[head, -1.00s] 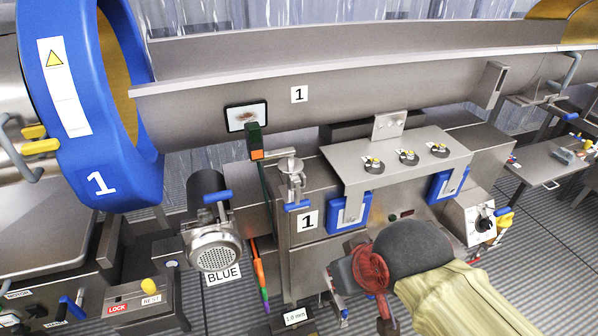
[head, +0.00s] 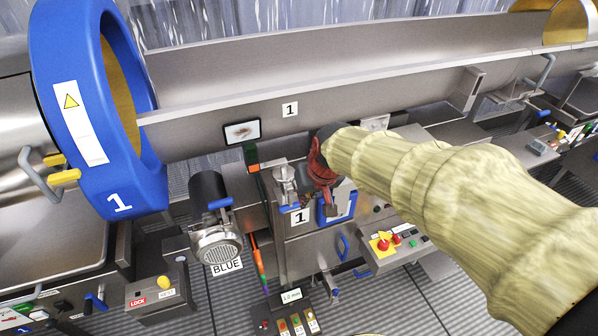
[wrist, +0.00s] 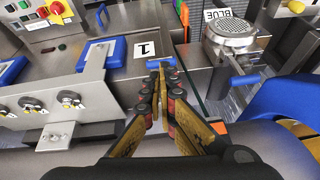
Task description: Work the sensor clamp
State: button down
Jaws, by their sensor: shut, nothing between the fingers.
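The likely sensor clamp is a small metal fitting (head: 284,174) with a blue handle (head: 296,208), on top of the steel housing marked 1, left of my gripper in the head view. My gripper (head: 322,172) is shut and empty, just right of that fitting. In the wrist view the blue handle (wrist: 163,63) shows just beyond my fingertips (wrist: 160,76), which partly cover what is below it. I cannot tell whether the fingertips touch it. The fitting's metal body is mostly hidden in the wrist view.
A blue ring (head: 95,110) and long steel trough (head: 370,100) stand behind. A motor (head: 215,240) labelled BLUE sits left of the housing. A blue-framed panel (wrist: 103,53) and knobs (wrist: 72,101) lie left in the wrist view. My sleeved arm covers much of the head view's right side.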

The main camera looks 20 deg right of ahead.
jog(key=w+d+f+m+p, duration=0.1)
jog(key=w+d+f+p, duration=0.2)
jog(key=w+p, duration=0.5)
jog(key=shift+w+d+g, duration=0.3)
jog(key=shift+w+d, duration=0.05)
jog(key=shift+w, duration=0.5)
jog(key=x, duration=1)
